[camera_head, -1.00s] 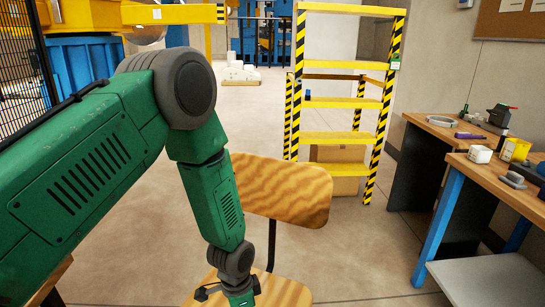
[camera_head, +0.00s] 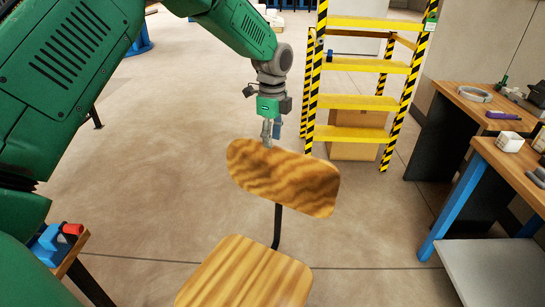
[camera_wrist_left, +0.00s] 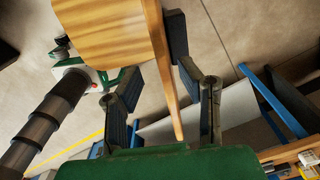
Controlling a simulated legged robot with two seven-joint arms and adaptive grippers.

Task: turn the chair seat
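The chair has a striped wooden backrest (camera_head: 285,180) on a dark bent post and a wooden seat (camera_head: 247,275) below it, at the bottom of the head view. My left gripper (camera_head: 271,135) points down at the top edge of the backrest, left of its middle. In the left wrist view its fingers (camera_wrist_left: 168,80) are spread, with the thin wooden edge of the backrest (camera_wrist_left: 165,70) between them. The right finger lies close to the wood; whether either finger touches it I cannot tell. My right gripper is out of view.
A yellow and black step ladder (camera_head: 365,68) stands behind the chair, with a cardboard box (camera_head: 355,148) beneath. A blue-legged workbench (camera_head: 500,165) is at the right. A blue and red tool (camera_head: 55,240) lies at lower left. The floor left of the chair is clear.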

